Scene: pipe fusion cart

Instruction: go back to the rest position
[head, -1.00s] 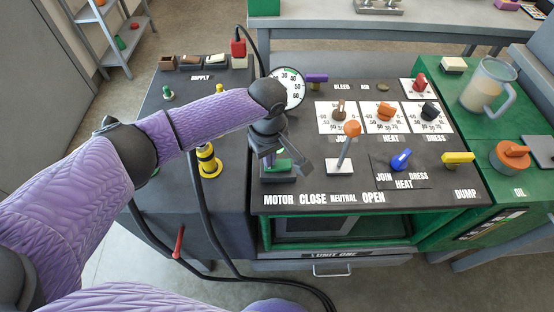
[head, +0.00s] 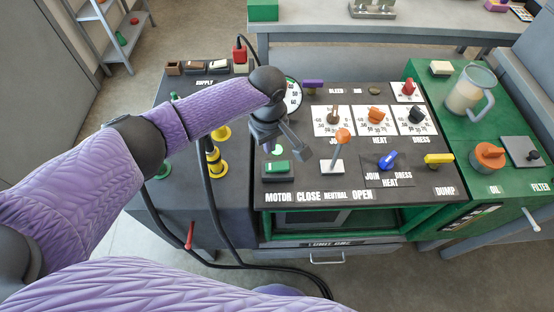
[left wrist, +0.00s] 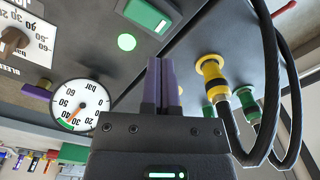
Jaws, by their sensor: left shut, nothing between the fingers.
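My left gripper (head: 272,146) hangs over the left part of the black control panel (head: 300,180), apart from it. In the left wrist view its two purple fingers (left wrist: 160,82) are together with nothing between them. The green motor switch (head: 277,168) sits in front of it, uncovered, and shows at the top of the left wrist view (left wrist: 150,14). A round green lamp (left wrist: 127,42) glows beside the switch. My right gripper is in neither view.
The orange-knobbed lever (head: 342,136) stands upright just right of my left gripper. The pressure gauge (left wrist: 80,105) is behind it, partly hidden in the head view. Yellow and green hose couplings (left wrist: 212,75) with black hoses are on the left. A jug (head: 468,95) stands at right.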

